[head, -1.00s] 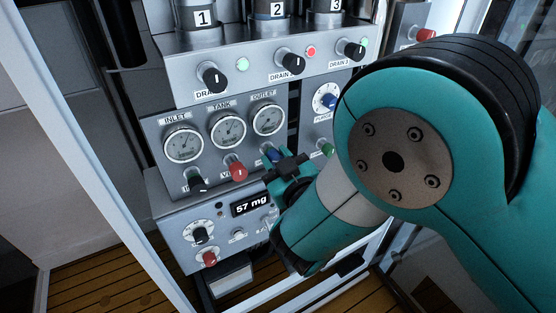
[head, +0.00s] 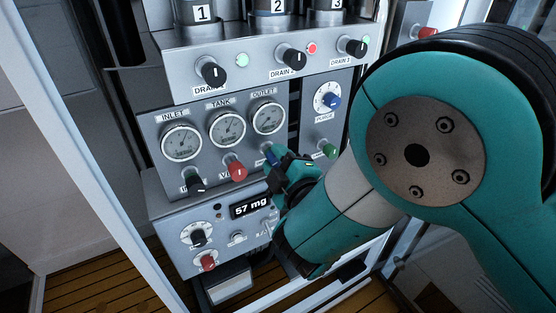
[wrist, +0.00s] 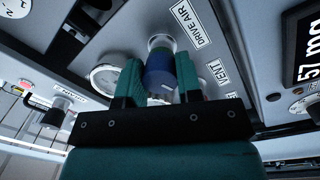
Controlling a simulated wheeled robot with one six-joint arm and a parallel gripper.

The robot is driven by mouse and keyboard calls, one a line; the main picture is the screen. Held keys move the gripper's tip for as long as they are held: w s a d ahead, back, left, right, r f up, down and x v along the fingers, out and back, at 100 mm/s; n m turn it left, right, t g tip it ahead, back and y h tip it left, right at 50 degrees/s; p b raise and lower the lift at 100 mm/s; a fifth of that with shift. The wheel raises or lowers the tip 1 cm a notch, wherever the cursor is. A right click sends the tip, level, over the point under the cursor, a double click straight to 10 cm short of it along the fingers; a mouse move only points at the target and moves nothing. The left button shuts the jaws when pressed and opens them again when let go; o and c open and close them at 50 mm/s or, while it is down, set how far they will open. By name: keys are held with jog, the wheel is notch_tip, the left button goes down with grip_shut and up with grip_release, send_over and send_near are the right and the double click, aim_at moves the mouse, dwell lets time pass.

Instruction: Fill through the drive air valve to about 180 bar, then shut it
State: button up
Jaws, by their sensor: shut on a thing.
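The drive air valve's blue knob (wrist: 160,76) shows in the wrist view under the DRIVE AIR label (wrist: 191,24). My gripper (wrist: 160,63) is shut on this knob, one teal finger on each side. In the head view my gripper (head: 279,157) reaches the panel below the outlet gauge and hides most of the knob. The inlet gauge (head: 180,142), tank gauge (head: 227,129) and outlet gauge (head: 268,118) sit in a row; their scales are too small to read.
The red vent knob (head: 237,171) and black inlet knob (head: 194,184) are just left of my gripper. A green knob (head: 330,150) and the blue purge knob (head: 331,99) are to its right. A display (head: 251,206) below reads 57 mg.

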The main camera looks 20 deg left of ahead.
jog(key=shift+s+f+n, duration=0.1)
jog(key=shift+n, duration=0.8)
jog(key=o, duration=0.8)
jog(key=shift+s, duration=0.1)
jog(key=shift+o, duration=0.7)
